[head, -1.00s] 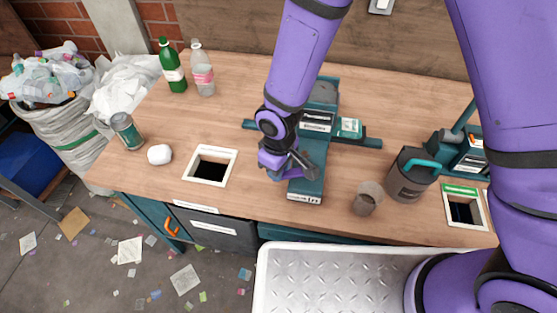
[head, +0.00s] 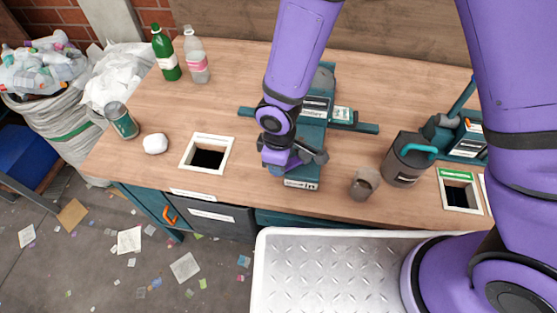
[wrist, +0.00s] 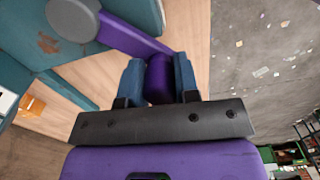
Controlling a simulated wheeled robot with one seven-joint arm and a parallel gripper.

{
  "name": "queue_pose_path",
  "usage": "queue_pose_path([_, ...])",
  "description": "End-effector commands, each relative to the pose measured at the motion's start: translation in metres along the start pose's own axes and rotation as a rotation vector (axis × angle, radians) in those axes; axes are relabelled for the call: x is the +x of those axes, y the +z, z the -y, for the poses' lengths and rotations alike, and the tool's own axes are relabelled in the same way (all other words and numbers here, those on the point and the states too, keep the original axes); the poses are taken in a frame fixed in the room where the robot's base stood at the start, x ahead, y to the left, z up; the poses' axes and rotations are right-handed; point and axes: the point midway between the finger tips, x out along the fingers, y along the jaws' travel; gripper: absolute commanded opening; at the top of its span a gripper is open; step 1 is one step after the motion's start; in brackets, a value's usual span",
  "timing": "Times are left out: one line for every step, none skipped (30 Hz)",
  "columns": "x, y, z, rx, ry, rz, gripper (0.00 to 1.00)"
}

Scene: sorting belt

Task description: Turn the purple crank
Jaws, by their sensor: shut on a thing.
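The purple crank (wrist: 133,38) shows in the wrist view as a flat purple arm running from a round grey hub (wrist: 72,18) to a purple handle. The hub sits on the side of a teal machine (wrist: 35,40). My gripper (wrist: 158,78) has its two teal fingers on either side of the handle and is shut on it. In the head view my gripper (head: 293,157) is at the near end of the teal machine (head: 318,103), low over the workbench. There my gripper and arm hide most of the crank.
A square opening (head: 225,140) lies left of the machine, with a white lump (head: 155,143) and a can (head: 121,120) beyond it. A grey cup (head: 364,184) and dark mug (head: 402,165) stand to the right. Two bottles (head: 196,60) stand at the back left.

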Motion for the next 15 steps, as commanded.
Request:
queue_pose_path([0.0003,0.0006,0.0009,0.001,-0.002,0.002,0.00])
queue_pose_path([0.0003,0.0007,0.0009,0.001,-0.001,0.002,0.00])
queue_pose_path([0.0003,0.0007,0.0008,0.001,-0.001,0.002,0.32])
queue_pose_path([0.0003,0.0006,0.0008,0.001,-0.001,0.002,0.38])
queue_pose_path([0.0003,0.0006,0.0008,0.001,-0.001,0.002,0.45])
queue_pose_path([0.0003,0.0005,0.0007,0.001,-0.001,0.002,0.55])
queue_pose_path([0.0003,0.0005,0.0006,0.002,-0.001,0.002,0.55])
queue_pose_path([0.0002,0.0004,0.0005,0.002,-0.001,0.001,0.55])
queue_pose_path([0.0002,0.0003,0.0004,0.002,-0.001,0.001,0.55])
queue_pose_path([0.0002,0.0003,0.0003,0.002,-0.001,0.001,0.55])
queue_pose_path([0.0002,0.0003,0.0002,0.002,-0.001,0.001,0.55])
queue_pose_path([0.0002,0.0002,0.0002,0.002,-0.001,0.001,0.55])
queue_pose_path([0.0002,0.0002,0.0001,0.002,0.000,0.001,0.55])
queue_pose_path([0.0000,0.0002,0.0000,0.002,0.000,0.001,0.55])
queue_pose_path([-0.0006,0.0001,0.0000,0.002,0.000,0.000,0.55])
